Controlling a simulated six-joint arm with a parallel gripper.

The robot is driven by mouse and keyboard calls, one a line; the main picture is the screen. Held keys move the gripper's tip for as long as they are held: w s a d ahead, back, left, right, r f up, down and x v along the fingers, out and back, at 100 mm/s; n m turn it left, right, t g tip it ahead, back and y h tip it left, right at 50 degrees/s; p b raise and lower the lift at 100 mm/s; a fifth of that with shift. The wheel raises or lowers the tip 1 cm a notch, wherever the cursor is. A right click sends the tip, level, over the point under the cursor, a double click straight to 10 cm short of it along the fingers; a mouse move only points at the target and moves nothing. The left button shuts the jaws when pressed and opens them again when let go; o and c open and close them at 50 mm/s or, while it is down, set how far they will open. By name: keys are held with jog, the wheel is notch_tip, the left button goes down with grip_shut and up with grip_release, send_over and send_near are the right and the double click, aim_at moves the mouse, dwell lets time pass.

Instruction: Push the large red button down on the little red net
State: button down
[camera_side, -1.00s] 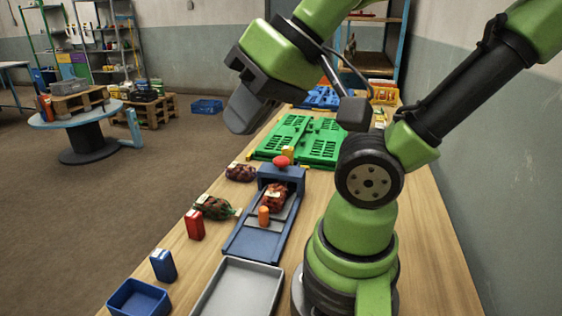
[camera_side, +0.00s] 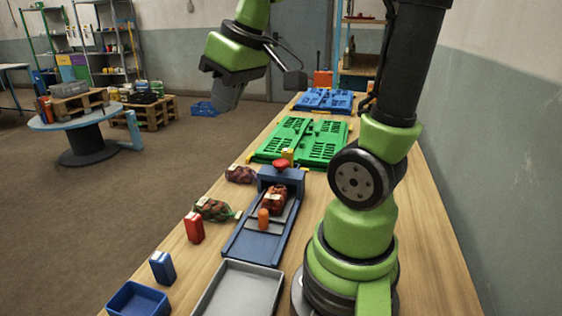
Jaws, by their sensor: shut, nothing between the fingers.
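The large red button (camera_side: 281,163) sits on top of the blue machine (camera_side: 265,226), at the far end of its sloping bed. The little red net (camera_side: 276,199) lies on the bed just in front of the button's housing, with a pale label on it. An orange cylinder (camera_side: 263,218) stands nearer on the same bed. My gripper (camera_side: 228,98) is shut and empty, in the air above and to the left of the button, well apart from it. Its fingertips point down.
Two other nets, one dark red (camera_side: 240,174) and one red-green (camera_side: 213,209), lie left of the machine. A red box (camera_side: 194,227), a blue box (camera_side: 163,267), a blue bin (camera_side: 137,299) and a grey tray (camera_side: 238,290) are nearer. Green crates (camera_side: 303,140) lie behind.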

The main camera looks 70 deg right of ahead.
jog(key=w+d+f+g, duration=0.1)
jog(key=d+f, duration=0.2)
jog(key=d, duration=0.4)
jog(key=n+g, duration=0.3)
send_near(281, 161)
jog(key=shift+s+d+f+y, duration=0.1)
jog(key=shift+s+d+y, duration=0.05)
jog(key=shift+d+y, duration=0.15)
jog(key=shift+a, duration=0.1)
jog(key=shift+w+f, duration=0.2)
jog(key=shift+f, duration=1.55)
jog(key=shift+w+f, duration=0.2)
jog(key=shift+f, duration=1.55)
jog(key=shift+f, duration=0.1)
